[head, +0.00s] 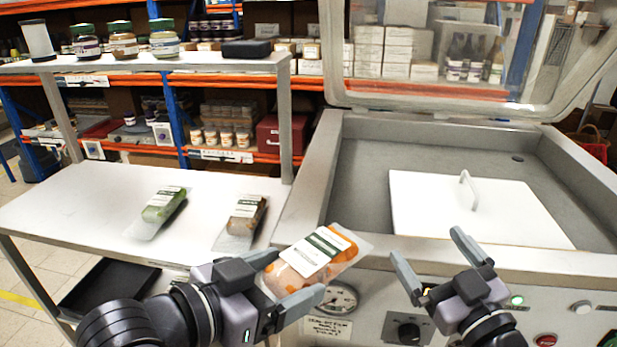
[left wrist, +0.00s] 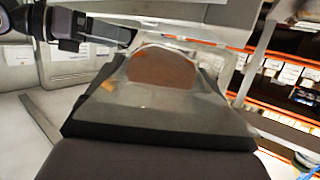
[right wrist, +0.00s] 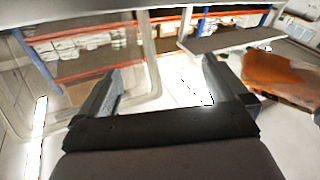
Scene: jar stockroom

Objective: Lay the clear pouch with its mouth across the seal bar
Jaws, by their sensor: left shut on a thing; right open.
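The clear pouch (head: 318,262), with orange contents and a white and green label, is held by my left gripper (head: 288,280) in front of the chamber machine's left front corner. It is tilted, its right end pointing up and right. In the left wrist view the pouch (left wrist: 165,75) fills the space beyond the gripper, blurred. My right gripper (head: 428,245) is open and empty before the machine's front rim. The right wrist view shows the pouch's orange contents (right wrist: 280,75) at right. I cannot make out the seal bar for certain; the front rim hides the near chamber floor.
The machine's lid (head: 440,95) is raised. A white plate (head: 440,215) with a handle lies in the chamber (head: 365,180). Two other pouches, one green (head: 160,207) and one brown (head: 243,218), lie on the white side table (head: 90,205). A black tray (head: 105,285) sits below.

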